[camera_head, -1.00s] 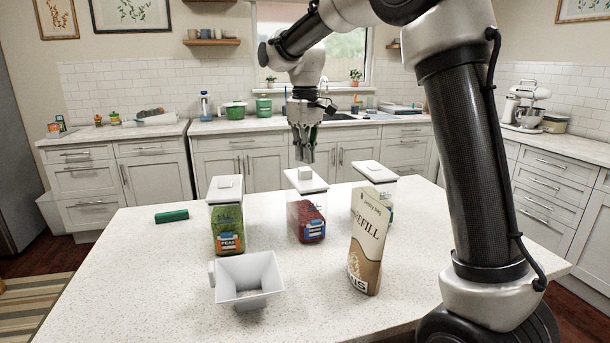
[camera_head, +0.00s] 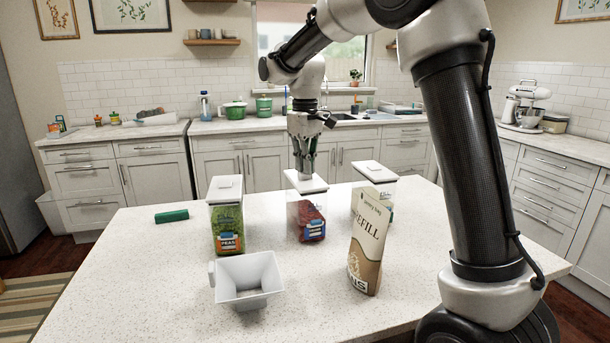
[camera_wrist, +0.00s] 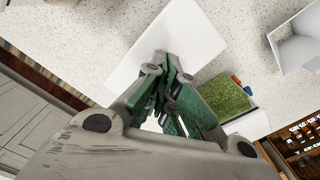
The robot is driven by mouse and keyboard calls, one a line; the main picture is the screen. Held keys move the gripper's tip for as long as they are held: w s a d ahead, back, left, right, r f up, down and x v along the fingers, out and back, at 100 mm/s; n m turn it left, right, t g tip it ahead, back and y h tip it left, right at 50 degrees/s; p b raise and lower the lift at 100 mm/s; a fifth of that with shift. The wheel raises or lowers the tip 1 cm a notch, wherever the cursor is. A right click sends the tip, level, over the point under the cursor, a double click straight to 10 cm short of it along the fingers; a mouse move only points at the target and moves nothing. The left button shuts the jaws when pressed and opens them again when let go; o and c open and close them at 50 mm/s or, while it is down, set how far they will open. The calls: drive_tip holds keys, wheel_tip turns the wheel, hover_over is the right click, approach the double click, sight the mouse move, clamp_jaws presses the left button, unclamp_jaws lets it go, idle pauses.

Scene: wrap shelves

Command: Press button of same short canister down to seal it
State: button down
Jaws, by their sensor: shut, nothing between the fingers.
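The middle canister (camera_head: 309,222) is clear with red contents and a white lid (camera_head: 291,182). It stands upright on the counter. My gripper (camera_head: 304,179) points straight down at the lid's centre, fingers shut and empty. Its tips are at or just above the lid; contact is hard to tell. The button is hidden behind the fingers. In the wrist view my shut fingers (camera_wrist: 168,62) lie over the white lid (camera_wrist: 195,35), covering the button there too.
A peas canister (camera_head: 227,230) stands to the left, its lid button raised. Another canister (camera_head: 376,173) stands to the right, partly behind a tan refill pouch (camera_head: 369,245). A green bar (camera_head: 172,216) lies left.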

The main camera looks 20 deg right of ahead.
drive_tip(key=shift+f, duration=0.75)
drive_tip(key=shift+r, duration=3.8)
drive_tip(key=s+d+m+t, duration=0.2)
drive_tip(key=s+d, duration=0.4)
drive_tip(key=s, duration=0.5)
drive_tip(key=s+d+m+t, duration=0.1)
drive_tip(key=s+d+m, duration=0.1)
drive_tip(key=s+d, duration=0.75)
drive_tip(key=s+f+m+t, duration=0.1)
drive_tip(key=s+f, duration=0.4)
drive_tip(key=s, duration=0.6)
drive_tip(key=shift+s+a+m, duration=0.25)
drive_tip(key=shift+a+m, duration=0.05)
drive_tip(key=shift+m, duration=0.2)
drive_tip(key=shift+f, duration=0.1)
